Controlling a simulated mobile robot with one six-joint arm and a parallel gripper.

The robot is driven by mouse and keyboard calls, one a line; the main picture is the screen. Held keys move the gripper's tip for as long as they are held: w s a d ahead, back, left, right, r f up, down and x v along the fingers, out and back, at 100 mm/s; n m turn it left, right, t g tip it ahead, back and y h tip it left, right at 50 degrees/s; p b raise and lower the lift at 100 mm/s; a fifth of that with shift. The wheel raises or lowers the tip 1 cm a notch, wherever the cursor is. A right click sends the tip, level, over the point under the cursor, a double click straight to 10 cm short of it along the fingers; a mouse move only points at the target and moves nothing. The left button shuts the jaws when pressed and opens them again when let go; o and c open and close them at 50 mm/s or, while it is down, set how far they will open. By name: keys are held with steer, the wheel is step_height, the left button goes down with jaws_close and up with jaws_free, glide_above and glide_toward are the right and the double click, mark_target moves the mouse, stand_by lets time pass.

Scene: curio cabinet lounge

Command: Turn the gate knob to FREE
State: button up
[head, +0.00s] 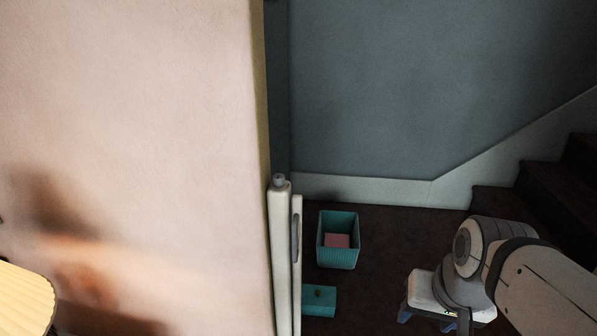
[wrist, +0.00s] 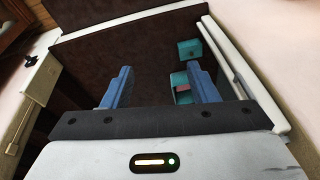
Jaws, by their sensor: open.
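A white gate post (head: 281,255) stands at the wall's end in the head view, seen nearly edge-on. A small grey round knob (head: 279,181) sits on its top; no marking on it is readable. A narrow white panel with a grey handle strip (head: 296,237) stands against the post. My gripper (head: 427,318) is to the right of the post, low in the head view and well apart from it. Its blue fingers are spread and empty in the wrist view (wrist: 161,87). The knob cannot be made out for sure in the wrist view.
A teal bin (head: 338,255) holding something pink and a teal box (head: 319,300) are on the dark floor between post and gripper. Dark stairs (head: 555,180) rise at right.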

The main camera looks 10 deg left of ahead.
steer(key=w+a+m+g+y+b, duration=0.1)
steer(key=w+a+m+g+y, duration=0.1)
steer(key=w+a+m+y, duration=0.45)
steer(key=m+y+b, duration=0.2)
steer(key=m+y, duration=0.9)
steer(key=m, duration=0.1)
glide_toward(284, 178)
steer(key=a, duration=0.3)
steer(key=shift+t, duration=0.4)
steer(key=a, duration=0.2)
steer(key=a+p, duration=0.1)
steer(key=a, duration=0.1)
steer(key=w+a+p, duration=0.1)
steer(key=a, duration=0.2)
steer(key=c, duration=1)
steer(key=shift+o, duration=0.2)
